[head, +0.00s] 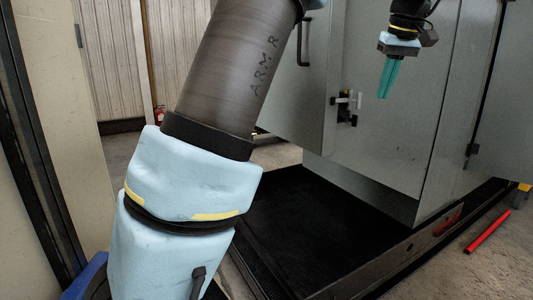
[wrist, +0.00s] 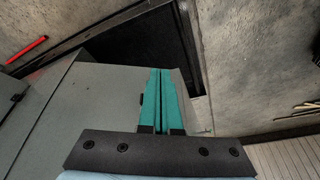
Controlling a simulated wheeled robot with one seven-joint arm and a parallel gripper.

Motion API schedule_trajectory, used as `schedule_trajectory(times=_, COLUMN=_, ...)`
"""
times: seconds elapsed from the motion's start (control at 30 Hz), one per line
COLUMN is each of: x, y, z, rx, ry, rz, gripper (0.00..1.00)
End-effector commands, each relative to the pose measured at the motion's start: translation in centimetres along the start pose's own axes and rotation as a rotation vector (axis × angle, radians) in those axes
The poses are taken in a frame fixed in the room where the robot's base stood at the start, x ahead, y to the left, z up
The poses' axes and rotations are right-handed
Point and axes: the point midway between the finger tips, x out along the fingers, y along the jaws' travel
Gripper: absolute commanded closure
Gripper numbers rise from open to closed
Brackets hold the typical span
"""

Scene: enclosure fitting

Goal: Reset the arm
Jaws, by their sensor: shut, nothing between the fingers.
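My gripper (head: 387,78) hangs at the upper right of the head view, with its teal fingers pointing down in front of a grey metal enclosure (head: 385,150). In the wrist view the fingers of my gripper (wrist: 161,72) lie side by side, shut and empty. My arm crosses the left and middle of the head view and hides part of what is behind it. In the wrist view the enclosure's grey surface (wrist: 95,105) lies beside and below the fingers.
A grey door with a dark handle (head: 304,42) and a latch (head: 345,107) are at the enclosure. A black floor tray (head: 300,225) lies below. A red bar (head: 487,232) lies on the concrete at right. A red extinguisher (head: 160,115) stands at the back.

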Motion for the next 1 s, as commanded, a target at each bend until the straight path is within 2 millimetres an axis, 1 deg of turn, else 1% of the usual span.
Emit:
schedule_trajectory(times=0.03, x=1.2, y=-1.3, z=-0.2, rx=0.005, ry=-0.012, rz=-0.004, gripper=1.0)
schedule_trajectory(times=0.17, x=4.3, y=-4.6, z=-0.5, rx=0.032, ry=-0.041, rz=-0.003, gripper=1.0)
schedule_trajectory(times=0.27, x=7.3, y=-8.0, z=-0.2, rx=0.054, ry=-0.068, rz=0.001, gripper=1.0)
schedule_trajectory(times=0.37, x=11.0, y=-12.7, z=0.9, rx=0.077, ry=-0.101, rz=0.01, gripper=1.0)
schedule_trajectory(times=0.4, x=12.6, y=-14.9, z=1.7, rx=0.085, ry=-0.113, rz=0.016, gripper=1.0)
schedule_trajectory(times=0.47, x=14.8, y=-18.2, z=3.3, rx=0.097, ry=-0.133, rz=0.025, gripper=1.0)
schedule_trajectory(times=0.5, x=16.2, y=-20.3, z=4.6, rx=0.104, ry=-0.142, rz=0.032, gripper=1.0)
schedule_trajectory(times=0.57, x=18.0, y=-23.4, z=6.8, rx=0.111, ry=-0.157, rz=0.042, gripper=1.0)
schedule_trajectory(times=0.6, x=19.1, y=-25.3, z=8.4, rx=0.116, ry=-0.163, rz=0.048, gripper=1.0)
schedule_trajectory(times=0.67, x=20.4, y=-27.9, z=10.9, rx=0.119, ry=-0.172, rz=0.056, gripper=1.0)
schedule_trajectory(times=0.7, x=21.1, y=-29.3, z=12.6, rx=0.121, ry=-0.176, rz=0.06, gripper=1.0)
schedule_trajectory(times=0.8, x=22.4, y=-32.0, z=16.2, rx=0.125, ry=-0.182, rz=0.066, gripper=1.0)
schedule_trajectory(times=0.83, x=22.6, y=-32.7, z=17.1, rx=0.127, ry=-0.183, rz=0.067, gripper=1.0)
schedule_trajectory(times=0.9, x=23.0, y=-33.7, z=18.7, rx=0.127, ry=-0.184, rz=0.068, gripper=1.0)
schedule_trajectory(times=1.0, x=23.3, y=-34.4, z=19.9, rx=0.13, ry=-0.183, rz=0.069, gripper=1.0)
